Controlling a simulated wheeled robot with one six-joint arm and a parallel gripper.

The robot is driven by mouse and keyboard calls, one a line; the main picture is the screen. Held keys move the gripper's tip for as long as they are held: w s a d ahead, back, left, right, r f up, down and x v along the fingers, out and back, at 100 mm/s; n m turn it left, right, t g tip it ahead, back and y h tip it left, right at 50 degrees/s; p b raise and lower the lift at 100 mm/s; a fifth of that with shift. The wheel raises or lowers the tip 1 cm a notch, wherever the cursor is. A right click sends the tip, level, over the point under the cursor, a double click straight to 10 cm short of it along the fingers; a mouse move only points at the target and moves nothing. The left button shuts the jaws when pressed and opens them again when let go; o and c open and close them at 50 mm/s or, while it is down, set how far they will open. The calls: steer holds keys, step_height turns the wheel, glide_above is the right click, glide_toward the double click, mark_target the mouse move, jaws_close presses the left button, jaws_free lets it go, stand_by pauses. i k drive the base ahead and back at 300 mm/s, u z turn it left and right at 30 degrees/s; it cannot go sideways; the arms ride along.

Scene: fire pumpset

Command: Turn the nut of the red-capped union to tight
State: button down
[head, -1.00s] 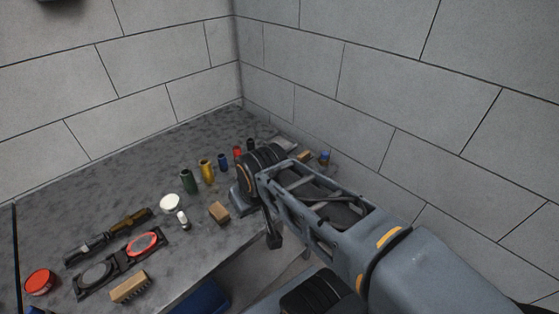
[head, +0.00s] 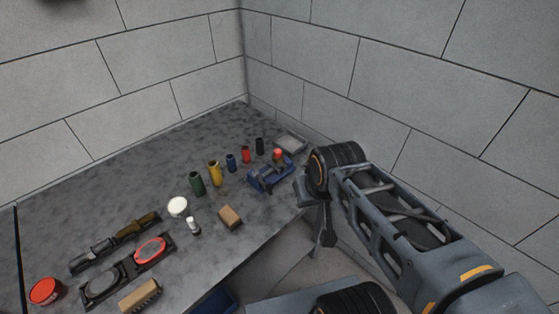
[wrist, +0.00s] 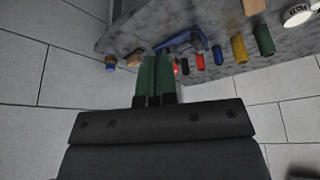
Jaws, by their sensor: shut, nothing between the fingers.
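A small part with a red cap (head: 277,155), which looks like the red-capped union, sits at a blue vise-like holder (head: 268,178) near the bench's right edge in the head view. Its nut is too small to make out. In the wrist view the blue holder (wrist: 188,41) lies beyond my fingers, and a bit of red shows just right of them. My gripper (wrist: 156,60) is shut and empty, its green fingers side by side. It is apart from the union. In the head view my arm's end is right of the holder, off the bench edge; the fingertips cannot be made out.
A row of cylinders, including green (head: 196,183), yellow (head: 215,173) and red (head: 246,154), stands left of the holder. A grey tray (head: 291,141) lies behind it. A tan block (head: 230,217) lies in front. Block walls close off the back and right.

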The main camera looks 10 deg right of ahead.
mark_target(274, 160)
steer(key=u, duration=0.9)
steer(key=k, duration=0.75)
steer(key=z, duration=0.7)
steer(key=i, duration=0.95)
steer(key=u, duration=0.05)
